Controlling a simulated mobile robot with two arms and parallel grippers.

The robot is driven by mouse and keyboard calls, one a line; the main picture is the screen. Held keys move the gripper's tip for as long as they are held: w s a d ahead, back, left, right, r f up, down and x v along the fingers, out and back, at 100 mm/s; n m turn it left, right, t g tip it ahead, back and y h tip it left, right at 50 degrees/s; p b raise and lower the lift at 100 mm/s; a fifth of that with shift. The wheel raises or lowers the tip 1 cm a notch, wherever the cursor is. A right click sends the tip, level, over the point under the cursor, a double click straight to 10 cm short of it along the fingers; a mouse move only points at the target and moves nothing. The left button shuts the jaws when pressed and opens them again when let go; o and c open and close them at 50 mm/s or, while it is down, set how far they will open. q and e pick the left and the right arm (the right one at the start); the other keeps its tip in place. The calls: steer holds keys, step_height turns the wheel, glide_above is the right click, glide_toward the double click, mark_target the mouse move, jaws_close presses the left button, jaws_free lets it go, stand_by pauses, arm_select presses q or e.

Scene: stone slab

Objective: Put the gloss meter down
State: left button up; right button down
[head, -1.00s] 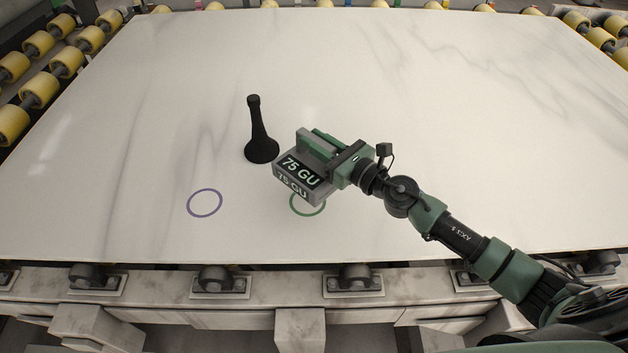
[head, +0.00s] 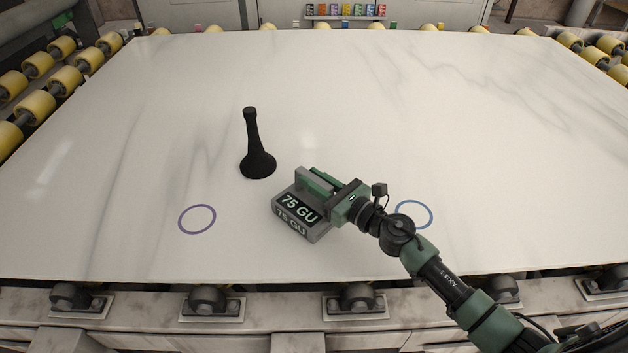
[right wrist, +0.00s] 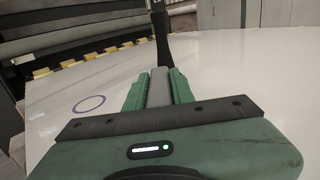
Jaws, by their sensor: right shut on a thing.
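The gloss meter (head: 296,211) is a grey box with "75 GU" on its dark top and on its front face. My right gripper (head: 320,182) is shut on its grey handle, which also shows between the green fingers in the right wrist view (right wrist: 159,88). The meter is upright, low over the near part of the white slab (head: 380,110). I cannot tell whether its underside touches the slab. A purple ring (head: 180,222) is marked on the slab to its left and a blue ring (head: 431,212) to its right, partly behind my arm. My left gripper is out of view.
A black flared post (head: 256,160) stands on the slab just behind and left of the meter. Yellow rollers (head: 66,78) line the slab's sides. The middle and back of the slab are clear. A rack of small coloured items (head: 345,11) is beyond the far edge.

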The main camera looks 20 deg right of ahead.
steer(key=c, duration=1.2)
jaws_free()
steer(key=shift+f, duration=0.1)
steer(key=b+v, duration=0.3)
steer(key=v, duration=0.9)
stand_by(1.8)
